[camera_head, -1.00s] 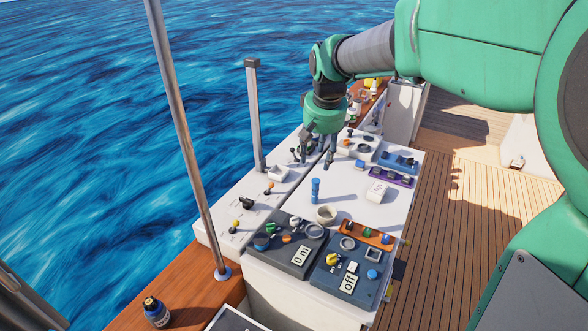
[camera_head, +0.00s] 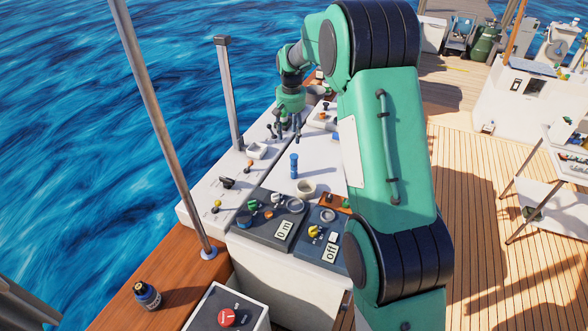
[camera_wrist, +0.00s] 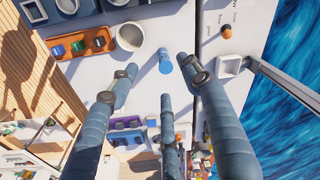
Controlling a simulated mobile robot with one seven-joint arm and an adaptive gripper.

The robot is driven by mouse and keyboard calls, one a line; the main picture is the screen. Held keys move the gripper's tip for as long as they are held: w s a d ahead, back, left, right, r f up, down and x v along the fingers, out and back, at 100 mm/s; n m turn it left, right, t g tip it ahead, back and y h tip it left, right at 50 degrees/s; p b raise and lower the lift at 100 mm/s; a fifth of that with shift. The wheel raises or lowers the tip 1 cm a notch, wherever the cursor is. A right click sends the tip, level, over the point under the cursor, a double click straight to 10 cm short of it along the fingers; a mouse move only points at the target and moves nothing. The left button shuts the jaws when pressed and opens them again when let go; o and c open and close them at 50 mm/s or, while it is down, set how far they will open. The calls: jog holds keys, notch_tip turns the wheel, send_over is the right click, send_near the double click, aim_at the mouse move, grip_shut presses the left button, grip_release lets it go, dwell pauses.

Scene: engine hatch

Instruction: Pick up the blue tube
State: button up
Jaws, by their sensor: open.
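The blue tube (camera_head: 294,165) stands upright on the white console top (camera_head: 268,180), near the white round cup. In the wrist view the tube (camera_wrist: 165,63) shows beyond my fingers, close to the tip of the right-hand finger. My gripper (camera_head: 285,137) is open and empty. In the head view it hangs above the console, farther back than the tube and slightly to its left. Its spread fingers (camera_wrist: 160,82) fill the lower middle of the wrist view. No finger is visibly closed around the tube.
The white cup (camera_head: 306,188) stands just in front of the tube. Dark control panels (camera_head: 267,217) with knobs lie nearer. A grey post (camera_head: 229,95) rises at the left. In the wrist view an orange tray (camera_wrist: 85,45) lies left of the cup. Bare console surrounds the tube.

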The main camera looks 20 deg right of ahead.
jog(key=g+p, duration=0.1)
send_over(294, 170)
jog(key=w, duration=0.2)
jog(key=shift+m, duration=0.3)
jog(key=f, duration=1.2)
jog(key=shift+s+d+f, duration=0.15)
jog(key=shift+d+f, duration=0.2)
jog(key=shift+f, duration=0.05)
jog(key=shift+f, duration=4.3)
jog(key=shift+f, duration=2.6)
grip_shut()
